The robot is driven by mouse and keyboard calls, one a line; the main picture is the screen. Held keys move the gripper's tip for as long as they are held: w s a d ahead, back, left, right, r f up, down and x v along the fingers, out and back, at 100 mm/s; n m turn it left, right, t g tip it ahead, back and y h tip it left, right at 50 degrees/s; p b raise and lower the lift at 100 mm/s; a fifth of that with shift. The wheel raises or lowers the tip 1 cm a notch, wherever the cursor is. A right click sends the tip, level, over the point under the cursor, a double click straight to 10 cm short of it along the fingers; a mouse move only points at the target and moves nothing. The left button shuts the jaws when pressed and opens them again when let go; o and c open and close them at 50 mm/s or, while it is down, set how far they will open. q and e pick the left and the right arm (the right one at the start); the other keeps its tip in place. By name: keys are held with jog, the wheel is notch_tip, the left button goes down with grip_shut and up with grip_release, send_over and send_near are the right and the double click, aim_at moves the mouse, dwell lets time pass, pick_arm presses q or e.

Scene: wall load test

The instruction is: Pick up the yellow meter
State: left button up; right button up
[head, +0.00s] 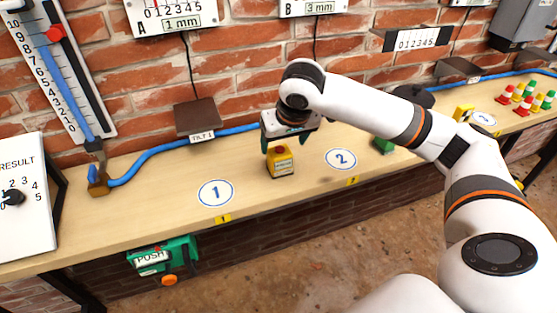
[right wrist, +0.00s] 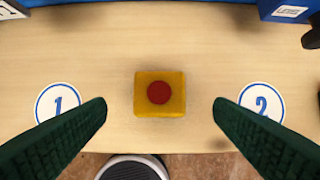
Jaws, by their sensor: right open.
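The yellow meter (head: 281,163) is a small yellow block with a red round top and a pale label on its front. It stands upright on the wooden bench between the discs marked 1 and 2. It also shows in the middle of the right wrist view (right wrist: 149,106). My right gripper (head: 279,148) is right above and around the top of the meter in the head view. In the right wrist view its two green fingers (right wrist: 160,110) are open, one on each side, with clear gaps to the meter. My left gripper is not in view.
Disc 1 (head: 216,193) and disc 2 (head: 341,159) mark the bench (head: 140,209). A brown plate labelled TILT 1 (head: 195,116) and a blue hose (head: 145,158) lie behind. A green object (head: 384,145) stands to the right. A green PUSH box (head: 163,258) hangs below the front edge.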

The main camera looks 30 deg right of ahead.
aim_at(280, 149)
jog(key=shift+x, duration=3.95)
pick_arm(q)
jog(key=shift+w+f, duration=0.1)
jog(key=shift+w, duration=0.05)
pick_arm(e)
jog(key=shift+w+r, duration=0.15)
jog(key=shift+r, duration=0.05)
jog(key=c, duration=1.3)
